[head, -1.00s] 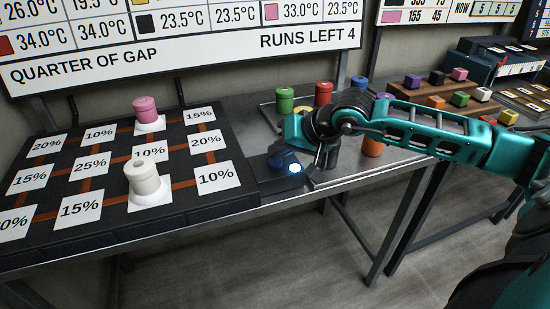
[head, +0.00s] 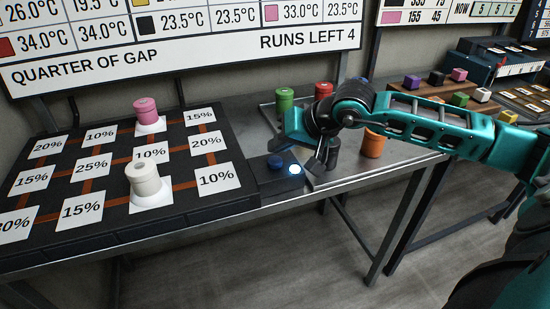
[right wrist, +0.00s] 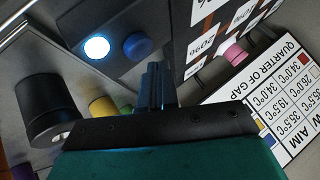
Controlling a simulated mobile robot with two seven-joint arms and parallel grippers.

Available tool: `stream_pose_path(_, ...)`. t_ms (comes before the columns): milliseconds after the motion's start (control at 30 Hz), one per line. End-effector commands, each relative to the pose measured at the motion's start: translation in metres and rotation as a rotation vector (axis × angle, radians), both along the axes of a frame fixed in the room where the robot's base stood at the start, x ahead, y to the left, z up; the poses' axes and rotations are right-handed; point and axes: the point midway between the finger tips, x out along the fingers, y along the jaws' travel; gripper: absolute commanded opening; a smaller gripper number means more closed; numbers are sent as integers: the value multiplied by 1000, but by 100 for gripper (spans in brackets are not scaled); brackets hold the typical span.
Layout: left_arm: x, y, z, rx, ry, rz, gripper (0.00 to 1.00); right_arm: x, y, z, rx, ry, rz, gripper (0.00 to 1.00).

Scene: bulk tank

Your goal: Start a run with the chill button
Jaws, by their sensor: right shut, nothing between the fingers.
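A low dark box (head: 282,183) stands at the right end of the percent board. On its top are a dark blue round button (head: 275,162) and a glowing white-blue lamp (head: 295,169). My right gripper (head: 317,168) is shut and empty, just right of the box and apart from the button. In the right wrist view the shut fingers (right wrist: 153,85) point toward the blue button (right wrist: 137,46), with the lamp (right wrist: 97,47) beside it. The wall sign (head: 190,42) reads "RUNS LEFT 4". My left gripper is not in view.
The percent board (head: 110,222) carries a pink spool (head: 145,107) and a white spool (head: 142,178). Green (head: 284,100), red (head: 323,91) and orange (head: 373,144) spools stand on the metal tray around my right arm. A black cylinder (right wrist: 50,105) is close to the gripper.

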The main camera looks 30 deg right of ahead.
Motion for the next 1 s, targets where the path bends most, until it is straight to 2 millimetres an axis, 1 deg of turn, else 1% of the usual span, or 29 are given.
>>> stream_pose_path(500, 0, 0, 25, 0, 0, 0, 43, 0, 0, 48, -1, -3, -1, 0)
stream_pose_path(600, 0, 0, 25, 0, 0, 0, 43, 0, 0, 51, -1, -2, 0, 0)
stream_pose_path(1000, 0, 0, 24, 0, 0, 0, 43, 0, 0, 49, 0, -1, -1, 0)
